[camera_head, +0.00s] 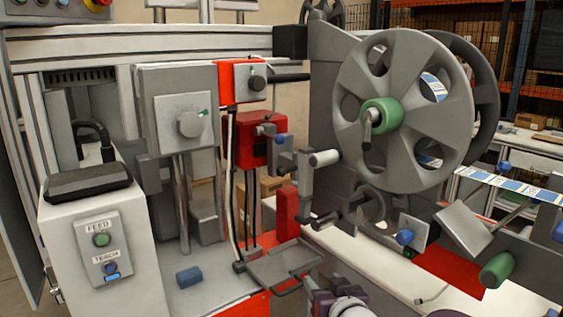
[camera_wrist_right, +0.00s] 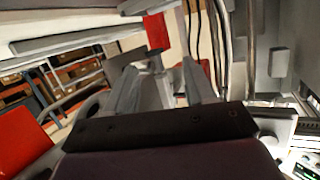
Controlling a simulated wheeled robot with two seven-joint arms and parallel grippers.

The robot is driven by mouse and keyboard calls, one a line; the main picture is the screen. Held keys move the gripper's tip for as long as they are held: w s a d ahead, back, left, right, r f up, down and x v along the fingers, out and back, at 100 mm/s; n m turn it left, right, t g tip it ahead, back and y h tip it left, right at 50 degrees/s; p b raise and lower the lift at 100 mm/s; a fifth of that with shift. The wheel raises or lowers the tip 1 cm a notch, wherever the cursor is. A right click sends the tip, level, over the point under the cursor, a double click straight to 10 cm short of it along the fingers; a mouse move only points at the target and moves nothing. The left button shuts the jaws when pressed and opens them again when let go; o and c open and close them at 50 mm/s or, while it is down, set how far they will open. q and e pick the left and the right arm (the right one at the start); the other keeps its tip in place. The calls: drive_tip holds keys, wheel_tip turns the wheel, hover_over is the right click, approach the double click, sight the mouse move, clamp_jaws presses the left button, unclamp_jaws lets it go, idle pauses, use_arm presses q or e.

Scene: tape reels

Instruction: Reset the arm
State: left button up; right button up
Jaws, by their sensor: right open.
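My right gripper (camera_head: 335,292) shows at the bottom centre of the head view, in front of the machine and just right of a small grey tray (camera_head: 287,263). In the right wrist view its two grey fingers (camera_wrist_right: 160,90) stand apart with nothing seen held between them. The fingertips are hard to make out in the head view. My left gripper is in neither view. A large grey tape reel (camera_head: 423,120) with a green hub (camera_head: 381,118) is mounted upright on the machine, right of centre and above my right gripper.
A blue block (camera_head: 189,277) lies on the machine's base. Rollers and a green knob (camera_head: 496,270) stick out at lower right, near a printed tape strip (camera_head: 510,184). Shelves with boxes stand behind.

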drive_tip(key=s+d+f+g+h, duration=0.1)
drive_tip(key=s+d+f+g, duration=0.3)
drive_tip(key=s, duration=0.4)
drive_tip(key=s+d+f+g+h, duration=0.1)
drive_tip(key=s+d+f+g, duration=0.1)
drive_tip(key=s+f+g, duration=0.4)
drive_tip(key=s+d+f+g+h, duration=0.1)
drive_tip(key=s+d+f+g, duration=0.25)
drive_tip(key=s, duration=0.55)
wheel_tip(320, 180, up, 22)
drive_tip(key=m+p, duration=0.1)
drive_tip(key=p, duration=2.1)
drive_tip(key=shift+p, duration=0.35)
